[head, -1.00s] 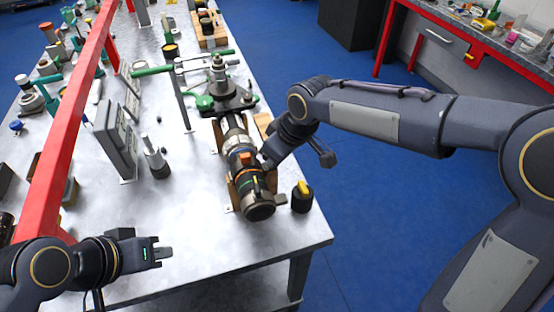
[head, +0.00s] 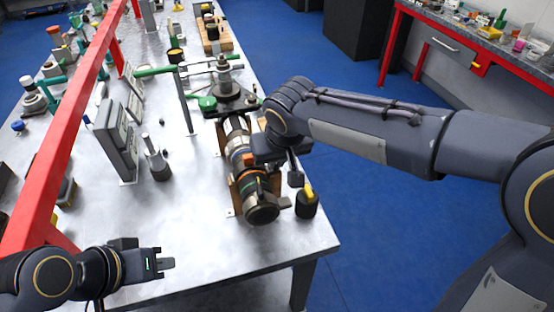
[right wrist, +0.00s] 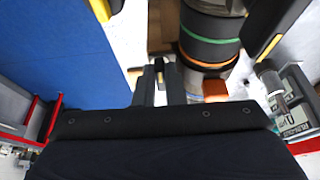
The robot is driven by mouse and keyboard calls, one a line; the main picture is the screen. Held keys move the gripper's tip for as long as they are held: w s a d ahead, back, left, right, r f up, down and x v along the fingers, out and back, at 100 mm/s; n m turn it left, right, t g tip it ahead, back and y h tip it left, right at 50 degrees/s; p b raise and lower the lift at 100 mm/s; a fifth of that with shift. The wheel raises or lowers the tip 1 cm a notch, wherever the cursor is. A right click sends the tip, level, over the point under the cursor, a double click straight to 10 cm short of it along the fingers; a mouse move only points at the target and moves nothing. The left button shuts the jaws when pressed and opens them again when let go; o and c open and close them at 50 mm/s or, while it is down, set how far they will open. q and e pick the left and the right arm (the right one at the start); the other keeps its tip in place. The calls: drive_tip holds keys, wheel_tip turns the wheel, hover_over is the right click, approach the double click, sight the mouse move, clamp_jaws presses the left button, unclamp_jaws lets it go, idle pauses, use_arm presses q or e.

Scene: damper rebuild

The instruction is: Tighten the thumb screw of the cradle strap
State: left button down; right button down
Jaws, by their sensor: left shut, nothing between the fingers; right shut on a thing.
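The damper (head: 238,140), a dark cylinder with grey, green and orange bands, lies in its brown cradle (head: 236,192) near the table's front right. In the right wrist view the banded cylinder (right wrist: 208,45) is just beyond my fingers. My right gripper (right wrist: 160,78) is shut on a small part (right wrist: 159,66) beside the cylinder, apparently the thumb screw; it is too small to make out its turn. In the head view my right wrist and hand hide the screw and much of the strap. My left gripper (head: 168,264) is shut and empty over the table's front left.
A black cup with a yellow item (head: 306,202) stands close right of the cradle at the table edge. A grey panel (head: 117,140) and a small grey post (head: 154,160) stand left. A red rail (head: 62,130) runs along the left. Bare tabletop (head: 190,215) lies in between.

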idle(0.3)
drive_tip(key=c, duration=1.5)
unclamp_jaws()
use_arm(q)
drive_tip(key=shift+d, duration=0.1)
